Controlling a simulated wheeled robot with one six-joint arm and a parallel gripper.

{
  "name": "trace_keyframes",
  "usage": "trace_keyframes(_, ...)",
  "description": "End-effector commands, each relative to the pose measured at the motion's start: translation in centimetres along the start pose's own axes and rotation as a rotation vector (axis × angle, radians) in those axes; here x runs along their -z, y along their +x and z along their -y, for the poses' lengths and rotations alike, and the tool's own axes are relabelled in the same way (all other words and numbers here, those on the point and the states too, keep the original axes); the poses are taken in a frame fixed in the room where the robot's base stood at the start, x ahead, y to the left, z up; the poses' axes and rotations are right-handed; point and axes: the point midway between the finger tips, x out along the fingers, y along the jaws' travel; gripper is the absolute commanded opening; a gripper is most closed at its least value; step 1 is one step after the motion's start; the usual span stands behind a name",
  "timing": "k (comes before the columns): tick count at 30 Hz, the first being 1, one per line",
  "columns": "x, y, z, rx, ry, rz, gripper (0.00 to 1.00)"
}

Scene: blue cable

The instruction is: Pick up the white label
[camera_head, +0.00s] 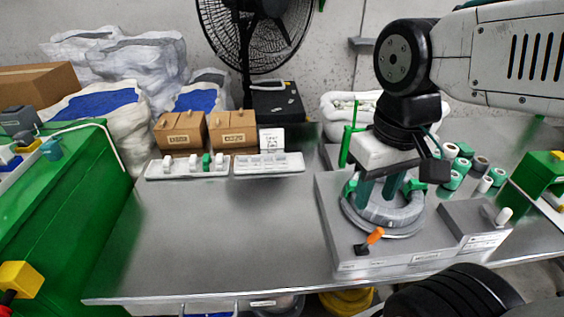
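My gripper (380,194) points down over a grey ring-shaped coil (400,217) on a raised metal fixture at the right of the table. Its two teal fingers are apart, over the middle of the coil. I see nothing held between them, though the coil's centre is partly hidden by the fingers. A small white card (271,139) with dark print stands upright behind the right white tray, well to the left of my gripper. It may be the white label; I cannot tell for certain.
Two white trays (187,173) hold small pieces before brown boxes (180,132). An orange-handled tool (374,237) stands on the fixture's front. Several green-and-white spools (451,180) stand at the right. A green cabinet (75,200) borders the left. The table's left and middle (230,230) are clear.

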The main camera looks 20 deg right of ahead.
Motion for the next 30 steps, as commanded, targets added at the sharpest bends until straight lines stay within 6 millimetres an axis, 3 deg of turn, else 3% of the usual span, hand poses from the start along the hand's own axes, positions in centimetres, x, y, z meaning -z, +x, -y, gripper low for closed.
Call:
trace_keyframes(5,3.8,1.6,-0.3,-0.008,0.001,0.129,0.38)
trace_keyframes(8,7.1,2.6,-0.6,-0.018,0.006,0.165,0.38)
trace_keyframes(17,18.9,8.2,-1.7,-0.058,0.042,0.187,0.38)
trace_keyframes(23,27.3,14.4,-2.6,-0.084,0.076,0.154,0.38)
trace_keyframes(30,37.3,24.1,-3.6,-0.104,0.125,0.057,0.38)
